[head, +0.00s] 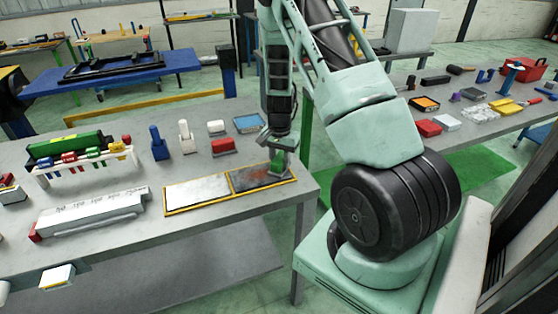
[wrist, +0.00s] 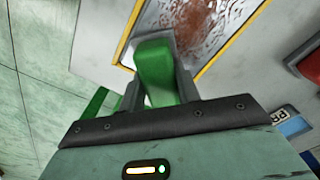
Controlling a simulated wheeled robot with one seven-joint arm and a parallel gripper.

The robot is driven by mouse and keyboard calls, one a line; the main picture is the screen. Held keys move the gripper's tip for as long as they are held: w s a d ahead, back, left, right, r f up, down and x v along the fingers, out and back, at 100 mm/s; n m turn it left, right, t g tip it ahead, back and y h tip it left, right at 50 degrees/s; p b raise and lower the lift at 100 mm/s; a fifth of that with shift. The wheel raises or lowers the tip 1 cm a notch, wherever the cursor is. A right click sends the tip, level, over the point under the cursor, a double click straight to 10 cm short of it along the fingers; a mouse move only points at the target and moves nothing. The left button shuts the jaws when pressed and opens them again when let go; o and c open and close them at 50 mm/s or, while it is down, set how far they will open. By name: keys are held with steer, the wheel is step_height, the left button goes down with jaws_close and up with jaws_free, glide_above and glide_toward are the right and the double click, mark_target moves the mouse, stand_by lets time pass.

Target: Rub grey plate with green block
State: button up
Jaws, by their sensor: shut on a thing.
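The grey plate (head: 197,190) lies on the table near its front right corner, inside a yellow frame. Its left part is pale grey and its right part is stained rusty brown. The stained part also shows in the wrist view (wrist: 205,22). My gripper (head: 279,160) is over the right end of the plate, pointing down. In the wrist view my gripper (wrist: 158,78) is shut on the green block (wrist: 154,70), which sits between the fingers. The block's lower end is at or just above the plate's edge; I cannot tell whether it touches.
Behind the plate stand a red block (head: 223,146), a white block (head: 216,127), a blue tool (head: 158,143) and a blue tray (head: 248,123). A long grey box (head: 90,213) lies to the left. The table's right edge is close to my gripper.

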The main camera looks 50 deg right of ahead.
steer(key=shift+r+p, duration=2.8)
steer(key=shift+r, duration=1.25)
